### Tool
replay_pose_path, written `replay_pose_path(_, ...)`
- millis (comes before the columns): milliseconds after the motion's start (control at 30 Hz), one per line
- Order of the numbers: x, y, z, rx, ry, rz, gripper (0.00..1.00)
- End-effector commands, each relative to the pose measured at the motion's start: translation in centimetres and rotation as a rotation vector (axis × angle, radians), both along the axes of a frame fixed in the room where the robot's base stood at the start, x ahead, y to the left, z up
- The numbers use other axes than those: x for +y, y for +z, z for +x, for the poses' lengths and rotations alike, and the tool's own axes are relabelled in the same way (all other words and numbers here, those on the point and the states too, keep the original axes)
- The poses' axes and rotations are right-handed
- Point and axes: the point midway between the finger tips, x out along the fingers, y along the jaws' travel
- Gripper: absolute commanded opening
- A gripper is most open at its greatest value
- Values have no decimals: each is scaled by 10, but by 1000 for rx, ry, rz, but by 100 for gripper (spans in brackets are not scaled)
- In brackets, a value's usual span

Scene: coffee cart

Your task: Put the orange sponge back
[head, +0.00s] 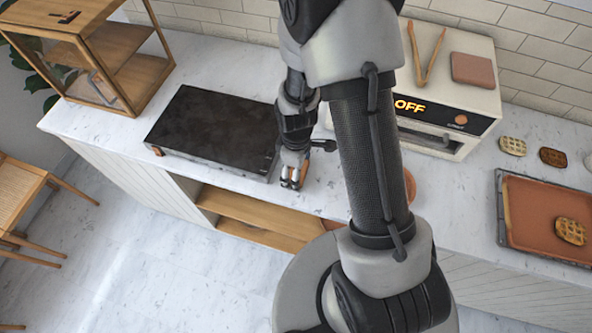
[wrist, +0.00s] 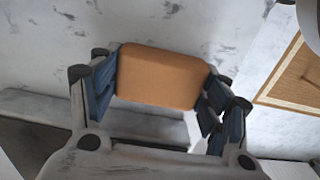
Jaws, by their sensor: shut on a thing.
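My gripper (head: 290,186) is above the front part of the marble counter, just right of the black griddle. It is shut on the orange sponge (wrist: 160,76), a rounded block held between the two blue-padded fingers in the wrist view. In the head view the sponge is mostly hidden by my fingers. The gap between the sponge and the counter cannot be told exactly.
The black griddle (head: 215,128) lies left of my gripper. An oven (head: 440,135) carries tongs (head: 426,52) and a brown block (head: 472,70). A terracotta tray (head: 530,215) is at right. A wooden display case (head: 100,50) stands at left. An open wooden shelf (head: 250,215) is below the counter.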

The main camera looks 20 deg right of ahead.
Motion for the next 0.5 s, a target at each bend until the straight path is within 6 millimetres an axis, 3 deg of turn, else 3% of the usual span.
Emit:
replay_pose_path(367,0,-5,0,-1,0,0,35)
replay_pose_path(400,0,-5,0,-1,0,0,71)
replay_pose_path(500,0,-4,0,-1,0,0,78)
